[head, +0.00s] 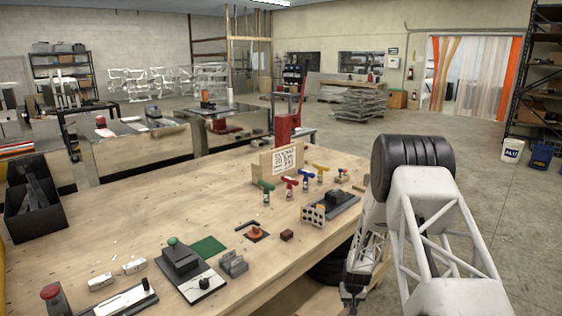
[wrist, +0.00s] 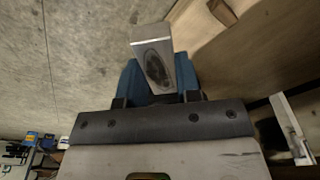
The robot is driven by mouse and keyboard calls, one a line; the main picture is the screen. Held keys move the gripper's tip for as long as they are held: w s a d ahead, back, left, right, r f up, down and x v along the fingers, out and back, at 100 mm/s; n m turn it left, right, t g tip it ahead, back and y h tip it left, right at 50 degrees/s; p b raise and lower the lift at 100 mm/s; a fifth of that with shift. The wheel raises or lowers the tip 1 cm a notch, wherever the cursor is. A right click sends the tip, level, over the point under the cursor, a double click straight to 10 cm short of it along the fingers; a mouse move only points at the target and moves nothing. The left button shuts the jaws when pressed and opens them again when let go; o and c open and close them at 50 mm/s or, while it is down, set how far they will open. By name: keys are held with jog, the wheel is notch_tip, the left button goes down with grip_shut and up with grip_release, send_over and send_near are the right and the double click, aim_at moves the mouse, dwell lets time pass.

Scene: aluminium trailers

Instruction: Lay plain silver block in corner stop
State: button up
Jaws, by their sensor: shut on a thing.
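My gripper (wrist: 158,80) is shut on a silver block (wrist: 150,38), which sticks out beyond the blue fingers. The block's face towards the wrist camera carries a dark oval patch; I cannot tell whether it is a mark or a reflection. In the head view my gripper (head: 351,292) hangs pointing down, just off the right edge of the workbench, and the block is too small to make out there. A thin dark L-shaped piece (head: 247,224), which looks like the corner stop, lies on the bench beside an orange round knob (head: 257,233).
The workbench (head: 150,215) carries a reddish-brown block (head: 287,235), a grey slotted block (head: 233,262), a dark fixture with a green knob (head: 180,260), a plate with holes (head: 313,216) and several coloured taps. Two small pale blocks (head: 101,281) lie at the left. Bare wood shows around the L-shaped piece.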

jog(key=s+a+f, duration=0.2)
jog(key=s+f, duration=0.2)
jog(key=shift+s+a, duration=0.3)
jog(key=shift+a, duration=0.05)
jog(key=a, duration=0.7)
dwell(0.6)
